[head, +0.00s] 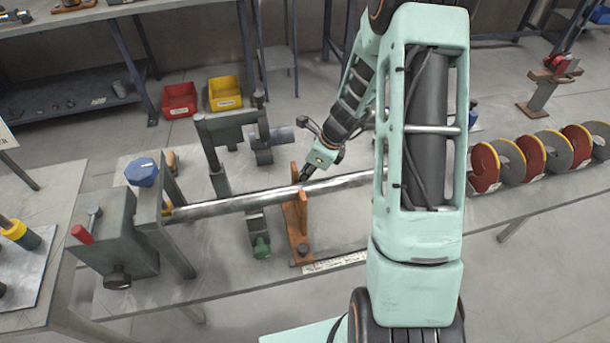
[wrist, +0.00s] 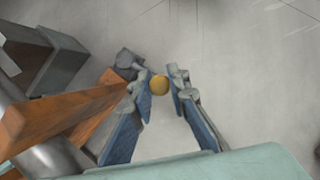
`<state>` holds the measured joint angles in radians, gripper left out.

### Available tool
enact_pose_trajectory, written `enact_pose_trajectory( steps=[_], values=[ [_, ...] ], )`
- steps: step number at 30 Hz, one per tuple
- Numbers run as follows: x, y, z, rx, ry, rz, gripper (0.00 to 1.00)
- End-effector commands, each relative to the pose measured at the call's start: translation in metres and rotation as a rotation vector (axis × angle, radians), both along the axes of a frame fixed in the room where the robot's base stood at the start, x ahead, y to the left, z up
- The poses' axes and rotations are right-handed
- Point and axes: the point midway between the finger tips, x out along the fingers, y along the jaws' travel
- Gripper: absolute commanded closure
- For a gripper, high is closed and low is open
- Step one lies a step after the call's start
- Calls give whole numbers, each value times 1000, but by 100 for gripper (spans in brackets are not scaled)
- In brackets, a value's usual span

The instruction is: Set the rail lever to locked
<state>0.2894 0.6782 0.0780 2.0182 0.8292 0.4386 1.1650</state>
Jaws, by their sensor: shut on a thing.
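My gripper (head: 306,174) reaches down behind the orange support (head: 297,232) that stands across the long steel shaft (head: 260,198). In the wrist view, the fingertips of my gripper (wrist: 161,78) are closed around a small yellow round knob (wrist: 159,85). A grey part (wrist: 128,62) beside the knob appears to be the lever's arm or pivot, at the end of the orange support (wrist: 75,115). The lever is hidden in the head view, behind the support and my gripper. I cannot read whether it stands at locked.
A dark clamp frame (head: 228,130) stands left of the support, with a grey headstock (head: 118,235) further left.

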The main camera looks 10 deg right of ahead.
Motion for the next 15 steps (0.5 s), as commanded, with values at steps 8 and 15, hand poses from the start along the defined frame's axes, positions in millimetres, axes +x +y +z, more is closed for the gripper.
enact_pose_trajectory(
  steps=[8,15],
  values=[
    [16,5,1,-1,-1,260,100],
    [28,13,0,-1,-2,490,100]
  ],
)
